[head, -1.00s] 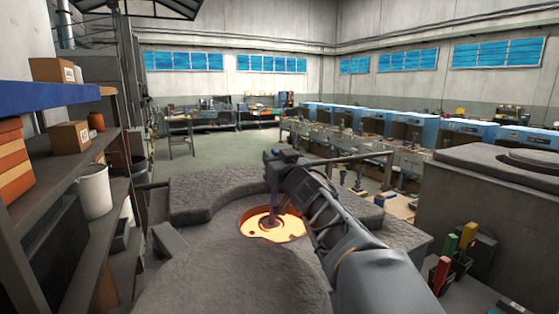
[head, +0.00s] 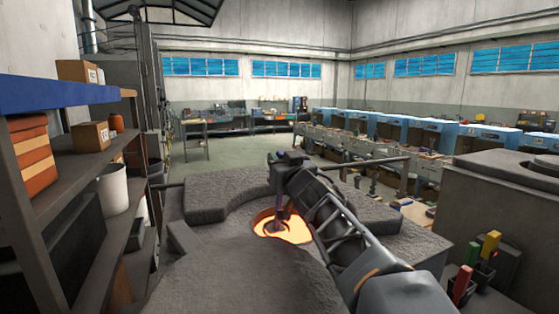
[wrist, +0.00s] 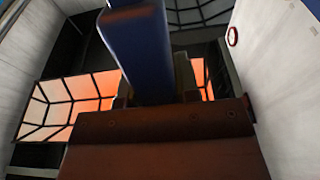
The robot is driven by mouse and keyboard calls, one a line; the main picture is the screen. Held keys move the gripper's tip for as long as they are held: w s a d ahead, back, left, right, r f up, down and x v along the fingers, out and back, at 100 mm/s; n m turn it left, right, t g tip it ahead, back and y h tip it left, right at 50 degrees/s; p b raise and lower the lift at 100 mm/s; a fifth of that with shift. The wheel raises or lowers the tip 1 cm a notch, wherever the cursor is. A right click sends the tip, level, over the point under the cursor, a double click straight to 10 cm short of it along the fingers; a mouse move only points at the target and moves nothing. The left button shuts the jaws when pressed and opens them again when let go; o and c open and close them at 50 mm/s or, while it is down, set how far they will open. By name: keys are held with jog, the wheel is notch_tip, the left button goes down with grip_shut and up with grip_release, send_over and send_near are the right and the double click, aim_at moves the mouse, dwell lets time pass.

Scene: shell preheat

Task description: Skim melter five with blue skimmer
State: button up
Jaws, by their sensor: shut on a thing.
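My gripper (head: 287,158) is shut on the blue skimmer (wrist: 138,50), whose blue handle stands between the jaws in the wrist view. In the head view the skimmer's dark shaft (head: 281,205) points down over the melter (head: 205,250), a grey block with a round opening. The opening holds glowing orange melt (head: 297,233). The skimmer's dark lower end is at the melt, near its middle; how deep it sits I cannot tell. My forearm hides the right edge of the opening.
A shelf (head: 75,100) with boxes and a white bucket (head: 112,190) stands close on the left. On the right, a holder carries red (head: 462,285), green and yellow handled tools, beside a large grey block (head: 500,205). Benches and blue machines line the far right. Open floor lies behind the melter.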

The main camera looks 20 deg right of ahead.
jog(key=s+p, duration=0.2)
jog(key=s, duration=0.4)
dwell(0.4)
jog(key=shift+d+r+p, duration=0.1)
jog(key=shift+p, duration=0.25)
jog(key=shift+d+p, duration=1.4)
jog(key=shift+d, duration=0.75)
